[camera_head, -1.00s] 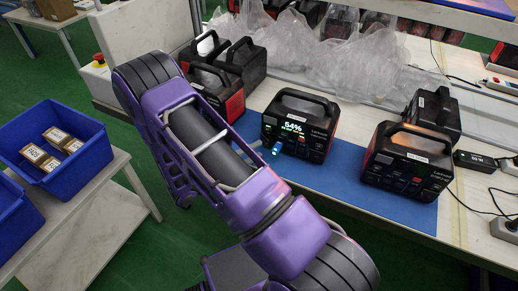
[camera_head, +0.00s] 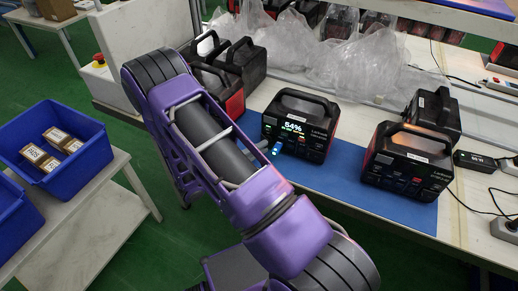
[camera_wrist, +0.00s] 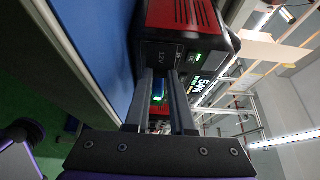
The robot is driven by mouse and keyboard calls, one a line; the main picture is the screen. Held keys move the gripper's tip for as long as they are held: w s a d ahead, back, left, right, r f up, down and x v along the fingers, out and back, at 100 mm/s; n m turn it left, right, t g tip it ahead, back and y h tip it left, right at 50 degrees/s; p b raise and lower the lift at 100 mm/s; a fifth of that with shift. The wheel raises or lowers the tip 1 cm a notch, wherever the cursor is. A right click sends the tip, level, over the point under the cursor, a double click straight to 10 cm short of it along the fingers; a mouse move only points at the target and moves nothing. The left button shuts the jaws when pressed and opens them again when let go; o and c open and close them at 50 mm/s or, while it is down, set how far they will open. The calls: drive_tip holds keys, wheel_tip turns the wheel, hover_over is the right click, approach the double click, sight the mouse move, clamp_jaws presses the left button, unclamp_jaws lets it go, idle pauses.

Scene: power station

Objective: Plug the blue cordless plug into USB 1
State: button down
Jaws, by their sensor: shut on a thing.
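The power station (camera_head: 302,138) in the middle of the blue mat is black and red, with a lit display reading 54%. It also shows sideways in the wrist view (camera_wrist: 185,48), close ahead of my fingers. My gripper (camera_wrist: 160,80) is shut on the blue cordless plug (camera_wrist: 158,88), which sits between the fingers and has a green glow. In the head view the plug (camera_head: 276,149) shows as a small blue piece at the front of the station's panel. My arm hides most of the gripper there. I cannot tell whether the plug touches a port, and USB 1 is not readable.
A second power station (camera_head: 408,163) stands on the right of the mat (camera_head: 335,186), with another behind it. More dark units (camera_head: 240,62) stand at the back left. Clear plastic bags (camera_head: 350,65) lie behind. A blue crate (camera_head: 60,187) with small boxes is at the left.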

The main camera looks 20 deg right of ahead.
drive_tip(key=shift+t, duration=0.3)
drive_tip(key=shift+s+d+r+n+t+y+p, duration=0.15)
drive_tip(key=shift+d+n+t+y+p, duration=0.15)
drive_tip(key=shift+n+t+p, duration=0.35)
drive_tip(key=shift+s+d+n+t+y+p, duration=0.2)
drive_tip(key=shift+n+t+y+p, duration=0.15)
drive_tip(key=shift+n+t, duration=0.55)
drive_tip(key=shift+d+n+t+y+p, duration=0.35)
drive_tip(key=shift+n+t+y, duration=0.35)
drive_tip(key=shift+t, duration=0.45)
drive_tip(key=shift+d+n+t+y+p, duration=0.35)
drive_tip(key=shift+n+t+y, duration=0.25)
drive_tip(key=shift+t, duration=0.5)
drive_tip(key=c, duration=0.8)
unclamp_jaws()
drive_tip(key=shift+o, duration=0.2)
drive_tip(key=v, duration=1.7)
drive_tip(key=shift+s, duration=0.2)
drive_tip(key=shift+a, duration=0.1)
